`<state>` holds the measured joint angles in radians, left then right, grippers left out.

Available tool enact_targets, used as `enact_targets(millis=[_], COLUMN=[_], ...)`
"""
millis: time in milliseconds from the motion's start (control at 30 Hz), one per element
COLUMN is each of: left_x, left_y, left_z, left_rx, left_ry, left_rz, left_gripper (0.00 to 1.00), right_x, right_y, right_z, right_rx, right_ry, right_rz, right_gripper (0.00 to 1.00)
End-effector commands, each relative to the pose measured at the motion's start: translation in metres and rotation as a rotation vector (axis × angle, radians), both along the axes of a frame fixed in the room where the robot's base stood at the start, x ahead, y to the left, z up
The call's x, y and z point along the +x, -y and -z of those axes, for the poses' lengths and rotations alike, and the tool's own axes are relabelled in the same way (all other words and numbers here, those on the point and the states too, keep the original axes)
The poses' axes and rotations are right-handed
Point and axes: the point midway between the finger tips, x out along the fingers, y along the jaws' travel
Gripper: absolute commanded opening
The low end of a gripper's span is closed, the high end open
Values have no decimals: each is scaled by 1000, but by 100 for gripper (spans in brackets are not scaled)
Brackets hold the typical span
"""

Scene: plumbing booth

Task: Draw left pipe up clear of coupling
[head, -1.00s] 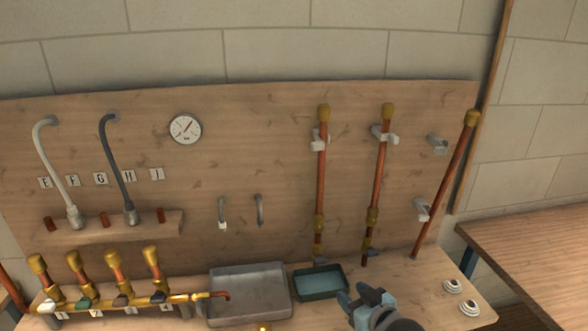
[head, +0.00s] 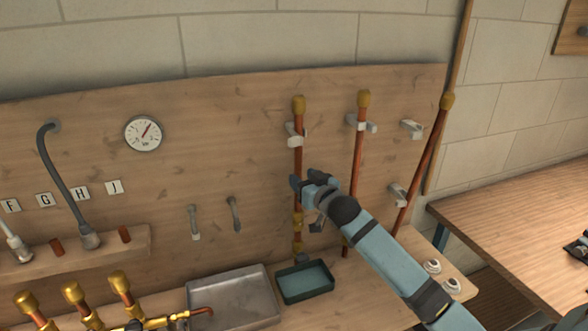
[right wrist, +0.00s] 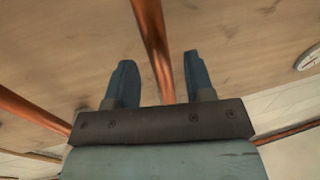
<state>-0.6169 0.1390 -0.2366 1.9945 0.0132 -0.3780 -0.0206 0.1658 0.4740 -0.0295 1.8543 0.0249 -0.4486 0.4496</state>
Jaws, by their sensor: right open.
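The left pipe (head: 298,150) is copper with a brass cap and stands upright against the board. A light grey clip (head: 294,131) is at its upper part. My right gripper (head: 304,184) is at the pipe's middle, above the coupling. In the right wrist view the gripper (right wrist: 160,80) is open, and the pipe (right wrist: 151,40) runs between its two fingers as seen from there; I cannot tell whether they touch it. My left gripper is not in view.
A middle pipe (head: 359,150) stands in a clip to the right. A third pipe (head: 424,160) leans farther right beside two empty clips. A dark green tray (head: 305,296) and a grey tray (head: 232,320) lie below. A wooden table (head: 520,210) is at the right.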

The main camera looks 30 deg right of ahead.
Motion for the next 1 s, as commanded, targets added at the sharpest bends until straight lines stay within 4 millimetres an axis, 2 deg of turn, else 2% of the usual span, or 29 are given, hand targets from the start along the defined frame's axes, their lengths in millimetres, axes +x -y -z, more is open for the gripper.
enact_targets(millis=[100, 300, 667, 867, 900, 1000], left_x=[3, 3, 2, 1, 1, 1], left_y=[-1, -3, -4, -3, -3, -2], left_z=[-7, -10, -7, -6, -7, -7], left_rx=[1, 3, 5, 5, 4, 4], left_ry=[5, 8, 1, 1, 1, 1], left_rz=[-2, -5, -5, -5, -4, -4], left_gripper=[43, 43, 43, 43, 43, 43], right_x=[22, 43, 48, 48, 48, 48], right_y=[1, 2, 2, 2, 2, 2], right_z=[-2, 0, 1, 1, 1, 1], right_rx=[0, 1, 0, 0, 0, 0], right_ry=[0, 0, -1, -1, -1, -1], right_rz=[0, 0, 0, 0, 0, 0], right_gripper=[48, 48, 48, 5, 0, 0])
